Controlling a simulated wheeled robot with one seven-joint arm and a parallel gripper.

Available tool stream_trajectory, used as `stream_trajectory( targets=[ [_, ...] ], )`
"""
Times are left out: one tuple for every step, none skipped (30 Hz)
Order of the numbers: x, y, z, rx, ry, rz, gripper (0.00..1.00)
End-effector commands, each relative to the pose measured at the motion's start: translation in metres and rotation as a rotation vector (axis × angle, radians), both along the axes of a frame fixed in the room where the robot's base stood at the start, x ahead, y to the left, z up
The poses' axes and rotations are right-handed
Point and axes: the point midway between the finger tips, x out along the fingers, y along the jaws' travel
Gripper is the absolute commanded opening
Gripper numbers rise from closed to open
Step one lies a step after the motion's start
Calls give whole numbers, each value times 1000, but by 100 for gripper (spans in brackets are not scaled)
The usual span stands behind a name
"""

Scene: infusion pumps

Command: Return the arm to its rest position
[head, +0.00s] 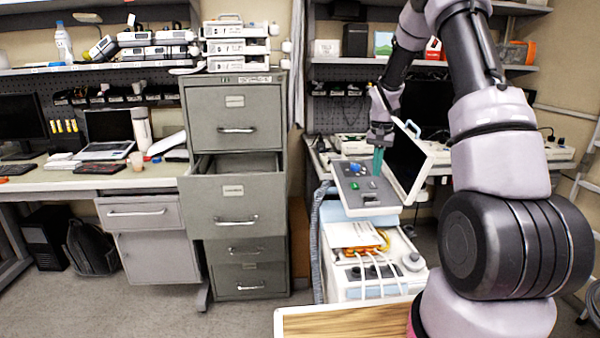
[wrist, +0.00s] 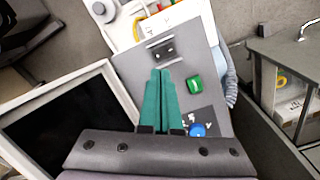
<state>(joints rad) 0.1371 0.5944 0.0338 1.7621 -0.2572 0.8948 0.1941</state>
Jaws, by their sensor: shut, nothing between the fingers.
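My gripper (head: 378,160) hangs from my raised arm over the grey control panel (head: 352,186) of the pump device in the middle. Its teal fingers (wrist: 163,100) are closed together with nothing between them, also seen in the wrist view. The panel in the wrist view (wrist: 133,72) carries a green button (wrist: 194,86), a blue knob (wrist: 197,130) and a dark socket plate (wrist: 164,50). The fingers overlap the panel in both views; I cannot tell whether they touch it.
A dark screen in a white frame (head: 411,165) stands right beside the panel. A filing cabinet (head: 235,110) with one drawer pulled out is to the left. A wood-topped surface (head: 345,322) is in front.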

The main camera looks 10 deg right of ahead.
Motion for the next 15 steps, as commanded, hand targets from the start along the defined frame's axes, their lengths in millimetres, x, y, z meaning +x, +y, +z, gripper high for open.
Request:
stream_trajectory(
  targets=[
    [-4, 4, 20, 0, -24, 5, 0],
    [-8, 6, 32, 1, -38, 8, 0],
    [-15, 10, 50, 4, -58, 12, 0],
    [-21, 14, 64, 6, -75, 15, 0],
    [-28, 17, 78, 8, -91, 19, 0],
    [-38, 22, 97, 11, -115, 25, 0],
    [-46, 26, 110, 13, -133, 28, 0],
    [-54, 29, 123, 16, -149, 32, 0],
    [-65, 33, 138, 19, -172, 38, 0],
    [-75, 37, 150, 22, -189, 41, 0],
    [-84, 40, 161, 25, -207, 45, 0],
    [-97, 45, 175, 30, -229, 51, 0],
    [-107, 48, 185, 32, -247, 56, 0],
    [-117, 51, 194, 35, -263, 60, 0],
    [-130, 55, 205, 40, -286, 65, 0]
  ],
)
